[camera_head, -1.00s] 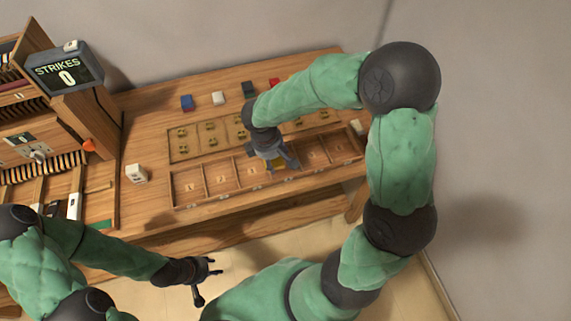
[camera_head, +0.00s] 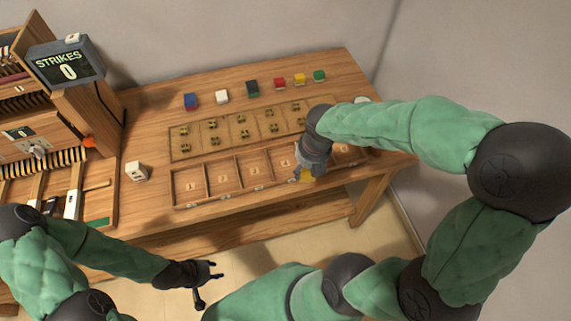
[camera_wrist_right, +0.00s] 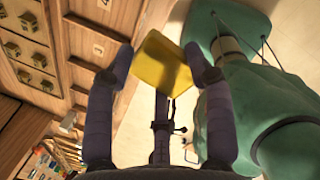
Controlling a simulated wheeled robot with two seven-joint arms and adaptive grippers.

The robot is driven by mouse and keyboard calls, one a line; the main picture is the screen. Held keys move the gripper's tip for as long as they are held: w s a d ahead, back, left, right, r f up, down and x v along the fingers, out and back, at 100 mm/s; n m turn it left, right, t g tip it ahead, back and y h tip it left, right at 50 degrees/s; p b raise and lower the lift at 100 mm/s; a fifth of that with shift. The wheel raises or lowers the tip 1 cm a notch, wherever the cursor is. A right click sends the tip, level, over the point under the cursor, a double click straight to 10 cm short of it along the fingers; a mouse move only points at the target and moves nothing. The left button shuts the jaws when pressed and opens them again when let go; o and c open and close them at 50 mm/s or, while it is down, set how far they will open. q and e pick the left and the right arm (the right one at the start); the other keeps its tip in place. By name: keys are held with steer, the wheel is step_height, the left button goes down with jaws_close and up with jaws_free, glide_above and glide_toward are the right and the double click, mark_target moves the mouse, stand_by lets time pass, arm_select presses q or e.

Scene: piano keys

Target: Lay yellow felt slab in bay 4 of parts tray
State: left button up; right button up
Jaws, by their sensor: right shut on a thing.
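My right gripper (camera_head: 309,174) is shut on the yellow felt slab (camera_head: 306,177). In the right wrist view the slab (camera_wrist_right: 162,63) sits tilted between the two fingertips (camera_wrist_right: 160,55). The parts tray (camera_head: 230,194) is a long wooden tray with a row of numbered bays along the table's front. The gripper and slab are over the right half of the tray, near bay 4, and hide part of the bays there. I cannot tell the slab's height above the tray. My left gripper (camera_head: 208,274) is open and empty, off the table's front.
Behind the tray lies a board (camera_head: 240,130) with several brass pieces. Several coloured blocks stand along the table's back, such as a blue one (camera_head: 190,101). A white block (camera_head: 136,171) stands left of the tray. A cabinet with a strikes display (camera_head: 66,63) is at the left.

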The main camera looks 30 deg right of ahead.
steer(key=shift+s+d+n, duration=0.15)
steer(key=shift+s+n, duration=0.3)
steer(key=shift+n, duration=0.55)
steer(key=shift+w+f, duration=0.1)
steer(key=w+f+b, duration=0.3)
steer(key=w+f, duration=0.1)
steer(key=w, duration=0.4)
steer(key=b, duration=0.2)
glide_above(284, 162)
steer(key=s, duration=0.1)
steer(key=f, duration=0.5)
steer(key=shift+s, duration=0.2)
steer(key=f, duration=0.1)
steer(key=f+b, duration=0.2)
steer(key=f, duration=0.1)
steer(key=shift+w+d, duration=0.1)
steer(key=shift+w, duration=0.25)
steer(key=shift+r, duration=0.1)
steer(key=o, duration=0.9)
